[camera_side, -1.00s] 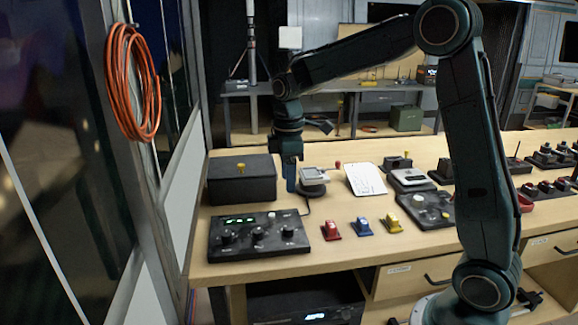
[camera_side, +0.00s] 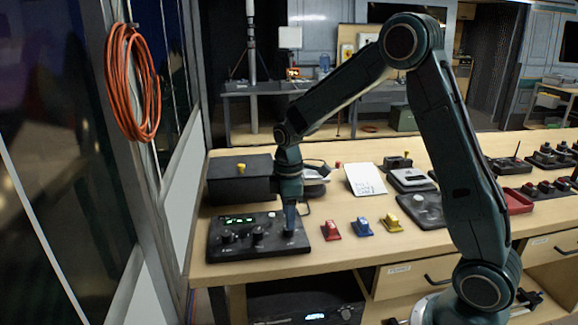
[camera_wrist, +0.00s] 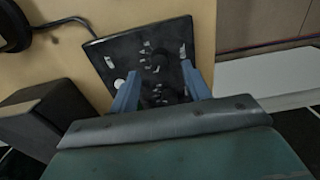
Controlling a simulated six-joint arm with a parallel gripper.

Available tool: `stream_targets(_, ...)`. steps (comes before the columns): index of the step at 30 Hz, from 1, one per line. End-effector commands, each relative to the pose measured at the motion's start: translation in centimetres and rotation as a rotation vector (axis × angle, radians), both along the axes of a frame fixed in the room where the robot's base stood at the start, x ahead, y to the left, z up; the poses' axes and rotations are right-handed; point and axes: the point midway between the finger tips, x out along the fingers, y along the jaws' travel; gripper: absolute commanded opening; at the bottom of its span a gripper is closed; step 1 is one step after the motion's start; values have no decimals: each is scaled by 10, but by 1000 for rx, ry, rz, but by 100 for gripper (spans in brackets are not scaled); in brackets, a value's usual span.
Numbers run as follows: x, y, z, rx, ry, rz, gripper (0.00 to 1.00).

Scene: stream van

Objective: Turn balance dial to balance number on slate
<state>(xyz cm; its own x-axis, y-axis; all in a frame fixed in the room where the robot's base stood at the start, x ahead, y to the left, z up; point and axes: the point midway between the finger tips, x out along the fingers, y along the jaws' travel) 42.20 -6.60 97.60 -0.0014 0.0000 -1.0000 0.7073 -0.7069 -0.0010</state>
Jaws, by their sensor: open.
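The black control panel (camera_side: 245,255) lies on the wooden bench with a green lit display (camera_side: 239,219) and a row of dials. The left dial (camera_side: 227,237) and middle dial (camera_side: 258,234) show clearly; the right dial is mostly hidden by my gripper (camera_side: 291,230). My gripper points down at the panel's right end, open. In the wrist view the panel (camera_wrist: 112,52) lies beyond and between my two blue fingers (camera_wrist: 160,92); the dials there are dark and blurred. A white card (camera_side: 365,180) with handwriting, likely the slate, leans behind; I cannot read its number.
A black box (camera_side: 240,186) with a yellow knob stands behind the panel. A red switch block (camera_side: 331,231), a blue one (camera_side: 363,227) and a yellow one (camera_side: 393,224) stand to its right. Bare bench lies in front of them.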

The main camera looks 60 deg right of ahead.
Motion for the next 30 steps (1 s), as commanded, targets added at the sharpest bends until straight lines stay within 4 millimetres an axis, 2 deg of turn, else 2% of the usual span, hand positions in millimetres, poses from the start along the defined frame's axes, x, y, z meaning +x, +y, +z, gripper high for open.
stream_targets(3, 0, 0, -16, 0, 1, 0, 48)
stream_targets(9, 0, 0, -32, 0, 1, 0, 48)
stream_targets(20, 0, 0, -36, 0, -1, 0, 48)
stream_targets(21, 0, 0, -36, 0, -1, 0, 46)
stream_targets(27, 0, 0, -35, 0, -1, 0, 6)
stream_targets(28, 0, 0, -35, 0, -1, 0, 3)
stream_targets(30, 0, 0, -35, 0, -1, 0, 3)
